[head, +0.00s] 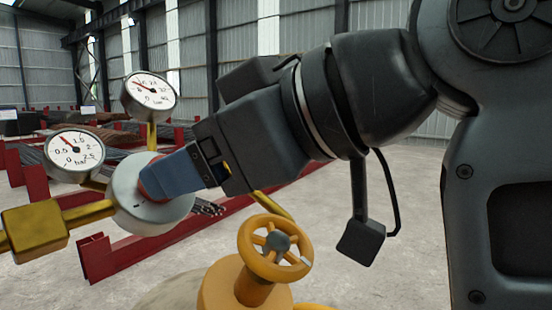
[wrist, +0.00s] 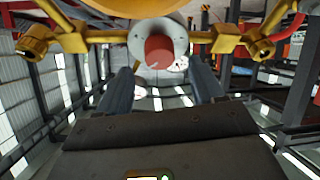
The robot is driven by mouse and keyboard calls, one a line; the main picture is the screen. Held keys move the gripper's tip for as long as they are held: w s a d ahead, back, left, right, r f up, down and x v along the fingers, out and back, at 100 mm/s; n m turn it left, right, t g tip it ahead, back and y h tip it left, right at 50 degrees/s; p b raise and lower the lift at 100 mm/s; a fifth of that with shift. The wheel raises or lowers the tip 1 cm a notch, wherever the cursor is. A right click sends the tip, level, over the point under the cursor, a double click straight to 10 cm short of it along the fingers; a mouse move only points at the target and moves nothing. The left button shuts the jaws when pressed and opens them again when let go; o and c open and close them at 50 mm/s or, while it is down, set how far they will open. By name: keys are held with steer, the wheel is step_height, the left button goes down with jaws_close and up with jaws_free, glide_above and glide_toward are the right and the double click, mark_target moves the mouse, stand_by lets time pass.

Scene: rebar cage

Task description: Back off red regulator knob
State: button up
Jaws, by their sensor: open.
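The red regulator knob (wrist: 160,50) sticks out of the pale round regulator body (wrist: 140,37) in the wrist view. In the head view only a red edge of the knob (head: 146,186) shows beside the blue-grey finger, in front of the regulator body (head: 128,208). My gripper (wrist: 160,66) is open, with one finger on each side of the knob. A gap shows between the knob and each finger in the wrist view, so I see no contact. In the head view the near finger of my gripper (head: 158,178) hides most of the knob.
Two white dial gauges, an upper one (head: 150,97) and a left one (head: 74,155), stand close to the regulator. A brass fitting (head: 35,230) is at the left. A yellow valve handwheel (head: 275,247) sits below my gripper. Red racks (head: 100,255) stand behind.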

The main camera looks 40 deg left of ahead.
steer(key=shift+x, duration=1.85)
steer(key=shift+d, duration=0.1)
steer(key=shift+c, duration=0.5)
steer(key=c, duration=1)
steer(key=shift+o, duration=0.2)
steer(key=shift+w+n, duration=0.1)
steer(key=shift+n, duration=0.2)
